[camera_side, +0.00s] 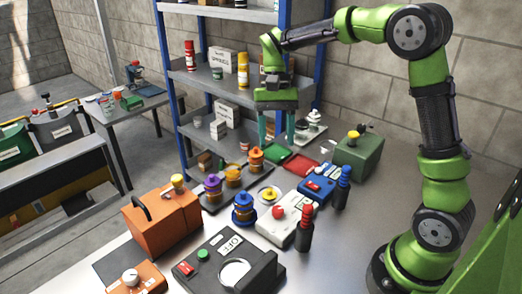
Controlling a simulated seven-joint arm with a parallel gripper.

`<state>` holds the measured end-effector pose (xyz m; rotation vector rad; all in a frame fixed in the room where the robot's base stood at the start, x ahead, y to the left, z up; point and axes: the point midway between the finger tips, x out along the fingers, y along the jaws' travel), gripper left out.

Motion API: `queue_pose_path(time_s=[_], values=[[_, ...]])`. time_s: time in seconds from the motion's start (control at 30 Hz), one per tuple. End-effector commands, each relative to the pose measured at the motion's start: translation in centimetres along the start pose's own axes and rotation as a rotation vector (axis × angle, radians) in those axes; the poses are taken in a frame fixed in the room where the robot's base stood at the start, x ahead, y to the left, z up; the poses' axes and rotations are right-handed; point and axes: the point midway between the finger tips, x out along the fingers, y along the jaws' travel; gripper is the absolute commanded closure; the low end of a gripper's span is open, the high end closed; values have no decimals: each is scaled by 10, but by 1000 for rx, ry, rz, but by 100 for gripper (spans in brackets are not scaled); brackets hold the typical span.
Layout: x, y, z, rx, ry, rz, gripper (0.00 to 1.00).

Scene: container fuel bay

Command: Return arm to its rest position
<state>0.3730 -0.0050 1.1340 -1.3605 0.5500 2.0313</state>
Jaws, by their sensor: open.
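My gripper (277,128) hangs from my green arm, pointing down above the back part of the metal bench. Its two teal fingers are apart and nothing shows between them. It is above and behind the red tray (299,164) and the green tray (268,158). Whether the fingertips touch anything behind the trays cannot be told from this view.
The bench holds an orange can (165,220), a green can (359,154), a black box with a round dial (228,268), a white box with a red knob (290,228) and several coloured jars. Shelves with blue posts (174,80) stand behind. Bare bench (345,255) lies near my base.

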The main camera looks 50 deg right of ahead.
Motion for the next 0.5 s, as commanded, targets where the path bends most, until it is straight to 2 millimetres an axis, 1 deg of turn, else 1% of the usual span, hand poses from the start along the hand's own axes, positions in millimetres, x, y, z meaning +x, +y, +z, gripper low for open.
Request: queue_pose_path(time_s=[0.2,0.3,0.37,0.4,0.5], values=[[0,0,0,0,0,0,44],[1,0,-4,-12,20,-1,44],[5,1,-8,-27,37,-1,44],[11,2,-10,-40,47,0,44],[16,8,-6,-94,110,-22,44]])
